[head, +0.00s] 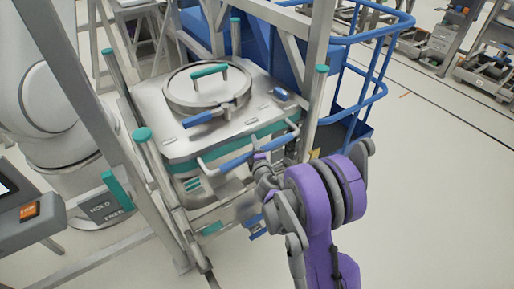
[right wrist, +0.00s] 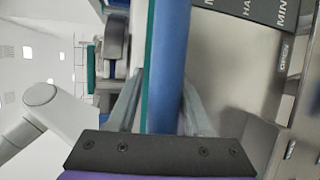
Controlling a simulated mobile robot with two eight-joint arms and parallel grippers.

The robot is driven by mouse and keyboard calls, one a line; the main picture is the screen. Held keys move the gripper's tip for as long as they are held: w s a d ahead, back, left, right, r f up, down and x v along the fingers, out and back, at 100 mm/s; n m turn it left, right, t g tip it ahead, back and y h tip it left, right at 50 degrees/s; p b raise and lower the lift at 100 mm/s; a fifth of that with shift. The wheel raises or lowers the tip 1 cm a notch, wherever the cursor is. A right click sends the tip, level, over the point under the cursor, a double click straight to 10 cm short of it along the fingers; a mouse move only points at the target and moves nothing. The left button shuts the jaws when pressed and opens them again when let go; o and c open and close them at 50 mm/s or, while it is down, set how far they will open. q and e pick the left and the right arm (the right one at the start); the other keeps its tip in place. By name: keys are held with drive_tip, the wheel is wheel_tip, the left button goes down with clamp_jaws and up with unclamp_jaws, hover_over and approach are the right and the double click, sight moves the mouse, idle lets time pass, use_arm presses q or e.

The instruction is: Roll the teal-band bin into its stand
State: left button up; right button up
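The teal-band bin (head: 265,143) is a silver box with a round lid, a teal lid handle and blue latches. It stands upright among teal-capped metal posts (head: 318,100); I cannot tell whether these belong to the stand. My right gripper (head: 260,158) is at the blue push bar (head: 238,159) on the bin's near side. In the right wrist view, the fingers of my right gripper (right wrist: 163,90) lie on both sides of the blue bar (right wrist: 168,60) and appear closed on it. The bin's wheels and underside are mostly hidden. My left gripper is out of view.
A white rounded machine (head: 60,110) and a panel marked HOLD and FREE (head: 102,208) stand at left. A slanted metal beam (head: 85,90) crosses the left side. Blue railings (head: 375,75) stand behind at right. The floor (head: 430,200) at right is clear.

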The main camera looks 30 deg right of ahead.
drive_tip(key=shift+o, duration=0.8)
drive_tip(key=shift+f, duration=0.1)
drive_tip(key=shift+s, duration=0.1)
drive_tip(key=v, duration=1)
drive_tip(key=shift+s, duration=0.3)
drive_tip(key=shift+a, duration=0.1)
drive_tip(key=s+a+m+g+y, duration=0.2)
drive_tip(key=s+a+m+g, duration=0.2)
drive_tip(key=s, duration=0.7)
drive_tip(key=s+a+m+g+y, duration=0.3)
drive_tip(key=s+a+m+g, duration=0.2)
drive_tip(key=s+a+m, duration=0.3)
drive_tip(key=s+m, duration=0.3)
drive_tip(key=shift+a+g, duration=0.15)
drive_tip(key=shift+g, duration=0.15)
